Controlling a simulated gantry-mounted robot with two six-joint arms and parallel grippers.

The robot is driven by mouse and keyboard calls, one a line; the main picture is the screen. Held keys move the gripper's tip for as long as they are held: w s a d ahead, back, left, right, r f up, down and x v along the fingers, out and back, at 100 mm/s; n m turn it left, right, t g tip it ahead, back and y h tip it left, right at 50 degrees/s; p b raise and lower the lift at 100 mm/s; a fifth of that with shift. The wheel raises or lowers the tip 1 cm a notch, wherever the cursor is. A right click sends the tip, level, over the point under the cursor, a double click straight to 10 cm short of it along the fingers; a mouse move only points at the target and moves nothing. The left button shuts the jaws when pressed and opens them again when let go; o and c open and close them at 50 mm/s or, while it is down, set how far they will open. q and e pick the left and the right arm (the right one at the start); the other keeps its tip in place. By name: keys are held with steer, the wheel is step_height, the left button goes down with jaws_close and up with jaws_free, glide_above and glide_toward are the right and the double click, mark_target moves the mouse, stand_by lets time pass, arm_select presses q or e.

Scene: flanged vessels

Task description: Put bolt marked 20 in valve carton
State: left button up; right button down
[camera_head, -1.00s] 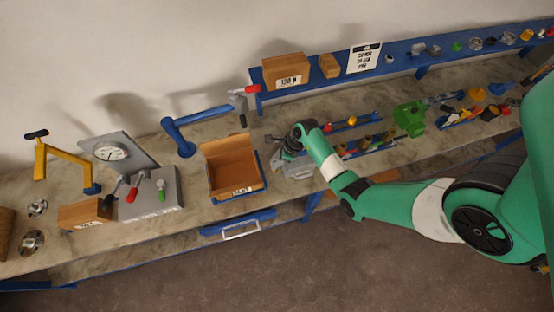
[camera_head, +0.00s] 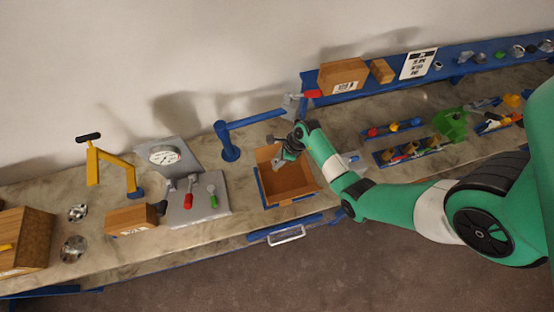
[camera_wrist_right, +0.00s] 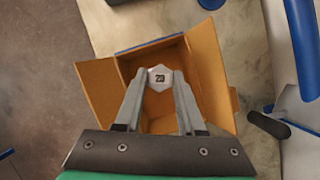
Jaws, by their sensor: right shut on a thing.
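The bolt marked 20 (camera_wrist_right: 160,78) shows its grey head with the number in the right wrist view, between the fingertips of my right gripper (camera_wrist_right: 159,92). The gripper is shut on it. An open cardboard carton (camera_head: 288,182) stands on the bench; its flaps are spread, and it also shows in the right wrist view (camera_wrist_right: 208,75). My right gripper (camera_head: 284,163) is over the carton's opening near its back side in the head view. The carton's label is not readable now. The bolt's shank is hidden. My left gripper is not in view.
A blue post with an arm (camera_head: 228,145) stands left of the carton. A gauge panel with levers (camera_head: 190,195) and a small box (camera_head: 132,220) are farther left. Blue trays of parts (camera_head: 410,152) lie to the right. A raised blue shelf (camera_head: 390,88) runs along the back.

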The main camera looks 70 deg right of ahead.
step_height(320, 180, down, 17)
steer(key=b, duration=1.2)
steer(key=shift+w+r, duration=0.1)
steer(key=shift+r, duration=0.1)
steer(key=shift+f+b, duration=0.6)
steer(key=shift+c, duration=2.2)
jaws_free()
steer(key=p+v, duration=0.4)
steer(key=v, duration=0.7)
steer(key=shift+r, duration=0.35)
